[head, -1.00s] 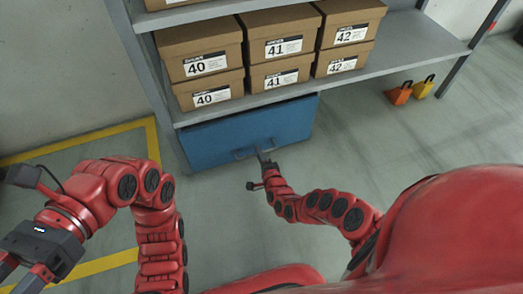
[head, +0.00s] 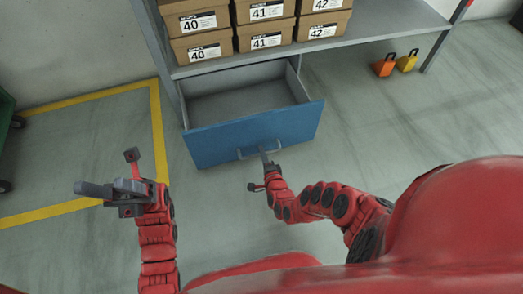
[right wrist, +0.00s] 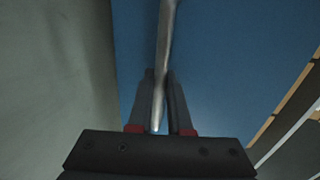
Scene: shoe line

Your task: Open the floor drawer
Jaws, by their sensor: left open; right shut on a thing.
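The blue floor drawer (head: 255,137) stands pulled out from under the shelf, and its grey inside is in view and looks empty. Its bar handle (head: 243,154) is on the front face. My right gripper (head: 266,157) is shut on the handle. In the right wrist view the handle bar (right wrist: 164,50) runs between the two fingers (right wrist: 158,105), with the blue drawer front behind it. My left gripper (head: 92,190) is open and empty, out to the left of the drawer and apart from it.
Shoe boxes (head: 266,26) marked 40, 41 and 42 stand stacked on the grey shelf (head: 390,40) above the drawer. An orange padlock-shaped thing (head: 384,67) and a yellow one (head: 406,62) are on the floor at right. A green cart (head: 6,118) shows at the left edge. Floor in front is clear.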

